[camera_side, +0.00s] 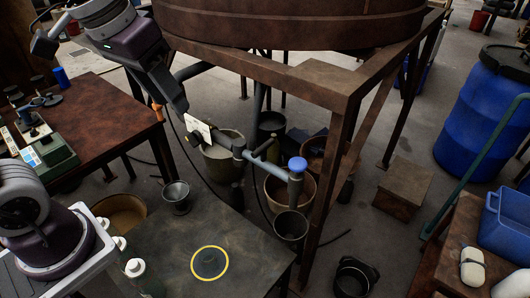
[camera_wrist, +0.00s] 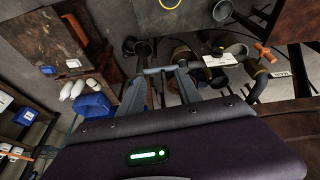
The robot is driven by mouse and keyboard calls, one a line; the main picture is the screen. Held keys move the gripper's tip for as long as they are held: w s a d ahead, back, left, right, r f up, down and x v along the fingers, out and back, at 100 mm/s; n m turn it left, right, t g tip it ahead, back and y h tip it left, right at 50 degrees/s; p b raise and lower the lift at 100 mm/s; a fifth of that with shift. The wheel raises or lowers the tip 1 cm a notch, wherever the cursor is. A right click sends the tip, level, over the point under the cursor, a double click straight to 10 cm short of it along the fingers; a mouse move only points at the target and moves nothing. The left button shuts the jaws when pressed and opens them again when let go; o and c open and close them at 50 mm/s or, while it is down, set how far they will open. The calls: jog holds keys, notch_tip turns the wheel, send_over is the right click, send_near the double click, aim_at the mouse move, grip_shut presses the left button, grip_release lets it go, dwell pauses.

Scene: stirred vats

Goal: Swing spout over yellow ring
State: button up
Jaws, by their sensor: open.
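The brown vat (camera_side: 290,22) stands on a rusty frame (camera_side: 337,135) beside the spout. Buckets (camera_side: 291,226) stand below the spout, and a small metal cup (camera_side: 176,196) is at the bench's back edge. A blue drum (camera_side: 482,115) is at right. The bench around the ring is mostly clear.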

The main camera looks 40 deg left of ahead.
jog(key=w+f+g, duration=0.2)
jog(key=w+f, duration=0.3)
jog(key=w, duration=0.7)
jog(key=n+g, duration=0.1)
jog(key=g, duration=0.1)
send_over(264, 146)
notch_tip(264, 146, down, 15)
jog(key=shift+s+a+r, duration=0.1)
jog(key=shift+a, duration=0.05)
notch_tip(264, 146, down, 7)
jog(key=shift+r, duration=0.1)
jog(key=shift+f, duration=0.45)
grip_shut()
